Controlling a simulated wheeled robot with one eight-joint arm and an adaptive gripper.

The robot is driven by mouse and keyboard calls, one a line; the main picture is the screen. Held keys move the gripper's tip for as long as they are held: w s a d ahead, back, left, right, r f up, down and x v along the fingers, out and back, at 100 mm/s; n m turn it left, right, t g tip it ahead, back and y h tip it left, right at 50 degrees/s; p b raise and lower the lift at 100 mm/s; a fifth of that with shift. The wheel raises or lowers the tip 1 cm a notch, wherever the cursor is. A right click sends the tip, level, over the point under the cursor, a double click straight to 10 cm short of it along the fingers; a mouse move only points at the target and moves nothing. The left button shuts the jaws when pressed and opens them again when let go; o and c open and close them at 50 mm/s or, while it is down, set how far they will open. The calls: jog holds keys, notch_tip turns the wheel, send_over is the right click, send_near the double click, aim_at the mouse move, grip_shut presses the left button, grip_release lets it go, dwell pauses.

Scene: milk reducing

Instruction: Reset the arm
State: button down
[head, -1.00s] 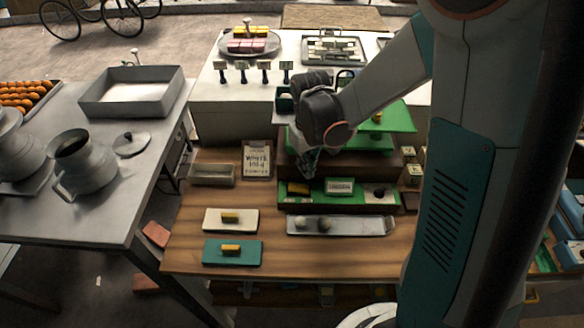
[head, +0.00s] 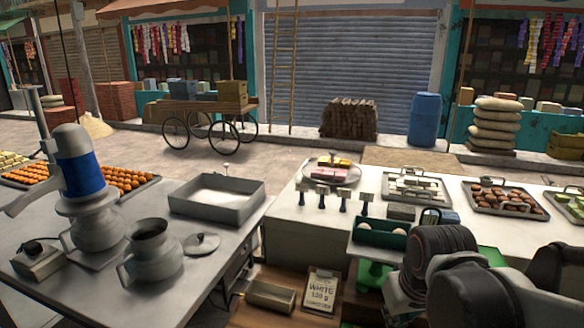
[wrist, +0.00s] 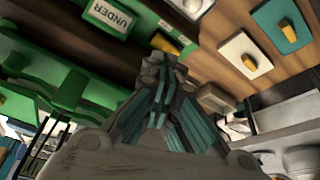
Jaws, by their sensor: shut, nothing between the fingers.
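My gripper (wrist: 163,68) is in the middle of the wrist view, with its grey and teal fingers together and nothing between them. It hangs above the wooden work table, apart from the things on it as far as I can tell. My folded dark arm fills the lower right of the head view and hides part of the table. In the wrist view, a green board with an "UNDER" label (wrist: 110,16) lies at the upper left. A white board with a yellow block (wrist: 246,58) and a teal board (wrist: 277,22) lie at the upper right.
A green stand with a tray (head: 378,238) is close beside my arm in the head view. A steel table with a pan (head: 217,199) and a metal pot (head: 150,250) is further left.

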jog(key=s+f+m+t+b, duration=0.1)
jog(key=s+t+b, duration=0.2)
jog(key=s, duration=0.4)
jog(key=shift+s+f+b, duration=0.15)
jog(key=shift+s+b, duration=0.15)
jog(key=shift+b, duration=0.6)
